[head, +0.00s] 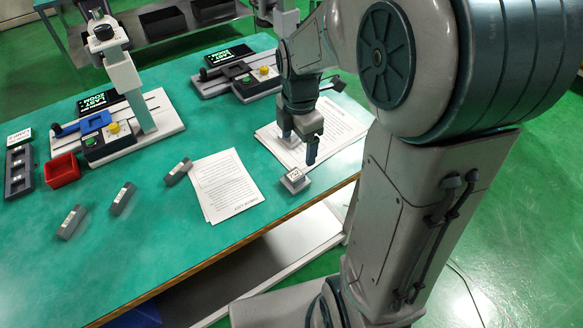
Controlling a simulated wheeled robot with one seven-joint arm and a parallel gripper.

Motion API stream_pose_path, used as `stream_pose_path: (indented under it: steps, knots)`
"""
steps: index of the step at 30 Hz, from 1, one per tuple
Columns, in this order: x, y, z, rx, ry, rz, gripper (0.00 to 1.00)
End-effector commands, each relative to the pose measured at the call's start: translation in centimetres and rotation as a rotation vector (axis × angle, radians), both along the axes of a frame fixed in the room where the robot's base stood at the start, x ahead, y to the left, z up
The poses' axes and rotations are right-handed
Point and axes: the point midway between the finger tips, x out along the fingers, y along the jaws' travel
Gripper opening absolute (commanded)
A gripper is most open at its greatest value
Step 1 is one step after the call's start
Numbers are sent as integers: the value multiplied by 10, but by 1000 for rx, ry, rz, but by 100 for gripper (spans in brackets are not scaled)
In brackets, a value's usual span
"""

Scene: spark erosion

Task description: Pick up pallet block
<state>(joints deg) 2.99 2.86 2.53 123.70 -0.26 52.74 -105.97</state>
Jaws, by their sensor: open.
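A small grey block with a white labelled top (295,181) sits on the green table near its front edge, beside the right-hand papers. It looks like the pallet block, but its label is too small to read. My gripper (298,150) points down just above and behind this block in the picture. Its fingers are apart, with nothing seen between them. Whether a fingertip touches the block cannot be told. Three other grey blocks with pale labels lie further left: one by the papers (178,172), one in the middle (123,198) and one at the left (70,222).
Paper sheets (226,186) lie mid-table, and more (340,128) lie under my gripper. A red bin (62,171) and a dark tray (19,172) stand at left. Two devices with screens, one at left (110,142) and one at the back (238,82), occupy the rear. The front left is clear.

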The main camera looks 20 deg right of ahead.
Motion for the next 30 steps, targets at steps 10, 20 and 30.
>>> stream_pose_path:
  steps: [10,20,30]
  knots:
    - [6,0,-38,2,18,110,82]
    - [7,0,-89,1,14,108,82]
    - [9,2,-122,1,17,108,82]
